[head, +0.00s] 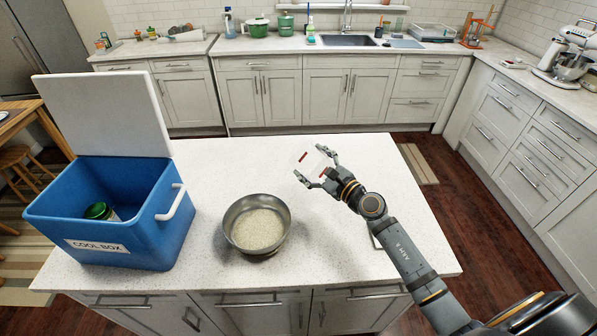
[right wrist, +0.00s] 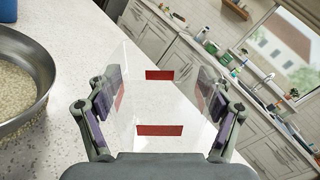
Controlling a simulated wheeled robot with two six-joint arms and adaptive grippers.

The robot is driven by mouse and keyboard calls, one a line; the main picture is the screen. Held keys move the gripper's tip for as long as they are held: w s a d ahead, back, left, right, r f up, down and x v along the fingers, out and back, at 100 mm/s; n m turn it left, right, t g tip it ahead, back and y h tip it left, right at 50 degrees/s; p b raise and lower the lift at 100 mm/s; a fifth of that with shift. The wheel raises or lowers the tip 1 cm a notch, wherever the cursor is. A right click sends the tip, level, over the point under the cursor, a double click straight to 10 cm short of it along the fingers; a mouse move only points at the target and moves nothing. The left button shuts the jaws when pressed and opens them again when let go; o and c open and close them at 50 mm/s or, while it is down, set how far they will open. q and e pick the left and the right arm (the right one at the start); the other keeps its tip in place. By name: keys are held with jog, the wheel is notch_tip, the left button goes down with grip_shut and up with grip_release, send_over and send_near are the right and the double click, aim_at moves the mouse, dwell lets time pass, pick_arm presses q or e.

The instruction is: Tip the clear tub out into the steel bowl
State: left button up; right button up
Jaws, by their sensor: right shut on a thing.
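The steel bowl (head: 250,203) stands on the white island counter and holds a layer of pale, rice-like grains (head: 258,229). Its rim also shows at the left edge of the right wrist view (right wrist: 40,68). My right gripper (head: 309,162) is shut on the clear tub (head: 318,161), above the counter to the right of and beyond the bowl. In the right wrist view the see-through tub (right wrist: 160,103) sits between both fingers, with red patches on it. It looks tilted in the head view. I see no contents in it. My left gripper is not in view.
A blue cool box (head: 105,215) with its lid (head: 102,115) up stands at the island's left, a green-lidded jar (head: 97,211) inside. The counter between bowl and tub is clear. Back counters hold pots, a sink and a mixer.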

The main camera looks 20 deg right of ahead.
jog(key=shift+m, duration=0.8)
jog(key=d, duration=0.1)
jog(key=w+d+b, duration=0.1)
jog(key=d, duration=0.2)
jog(key=shift+w+r, duration=0.25)
jog(key=shift+r, duration=0.05)
jog(key=d+r+m+p, duration=0.1)
jog(key=w+d+r+m+p, duration=0.1)
jog(key=r+m+p, duration=0.1)
jog(key=shift+d+r, duration=0.15)
jog(key=shift+d, duration=0.05)
jog(key=shift+w+d+r+m+p, duration=0.1)
jog(key=shift+d+r+m+p, duration=0.3)
jog(key=shift+m, duration=0.3)
jog(key=shift+w+d, duration=0.1)
